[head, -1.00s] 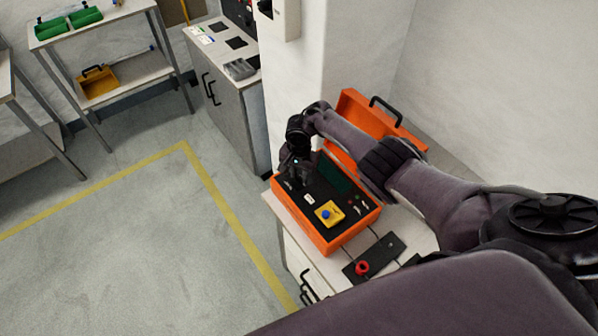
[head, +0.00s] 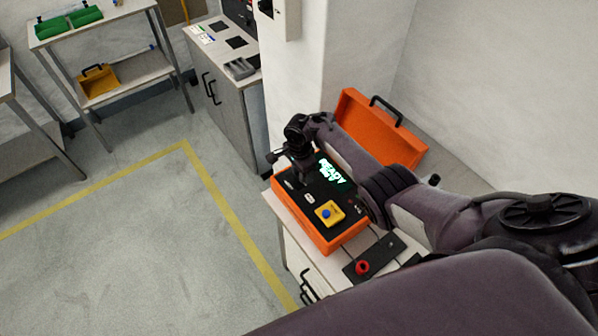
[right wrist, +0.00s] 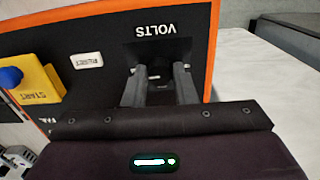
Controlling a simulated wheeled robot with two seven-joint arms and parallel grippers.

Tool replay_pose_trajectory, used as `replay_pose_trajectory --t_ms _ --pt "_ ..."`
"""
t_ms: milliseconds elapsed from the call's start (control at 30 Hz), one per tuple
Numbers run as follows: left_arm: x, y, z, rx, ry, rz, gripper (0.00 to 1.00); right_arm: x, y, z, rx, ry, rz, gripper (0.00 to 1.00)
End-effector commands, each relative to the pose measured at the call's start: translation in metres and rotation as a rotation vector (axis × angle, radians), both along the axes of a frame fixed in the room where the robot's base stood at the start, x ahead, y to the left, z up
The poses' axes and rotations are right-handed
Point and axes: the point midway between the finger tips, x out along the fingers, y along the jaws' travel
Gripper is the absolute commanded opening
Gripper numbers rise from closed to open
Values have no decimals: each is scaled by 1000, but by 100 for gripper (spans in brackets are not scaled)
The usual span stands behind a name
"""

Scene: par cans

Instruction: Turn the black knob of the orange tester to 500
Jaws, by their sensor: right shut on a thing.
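The orange tester (head: 337,240) stands open on a small white cabinet, its orange lid (head: 375,130) raised behind. My right gripper (head: 300,182) reaches down onto the far left part of its black panel. In the right wrist view the right gripper (right wrist: 158,72) is shut just below the VOLTS label (right wrist: 155,30), on the black knob, which is mostly hidden between the fingers. Its pointer and scale cannot be read. The tester's display (head: 332,172) is lit with green text: READY and a second line too small to read surely. My left gripper is not in view.
A yellow START block with a blue button (head: 327,213) sits on the tester panel, close to my right gripper. A black strip with a red ring (head: 362,268) lies on the cabinet top in front. The floor at left is clear.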

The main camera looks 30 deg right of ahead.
Motion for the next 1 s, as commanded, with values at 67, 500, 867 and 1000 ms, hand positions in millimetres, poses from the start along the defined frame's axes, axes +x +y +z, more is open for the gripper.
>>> replay_pose_trajectory --t_ms 67,500,867,1000 --pt "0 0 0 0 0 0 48 5 -4 5 -5 -12 -10 2" --pt "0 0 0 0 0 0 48 4 -3 4 -3 -8 -7 46" --pt "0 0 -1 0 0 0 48 2 0 4 1 -4 -3 47" --pt "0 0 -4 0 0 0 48 2 1 16 4 -5 -4 47"
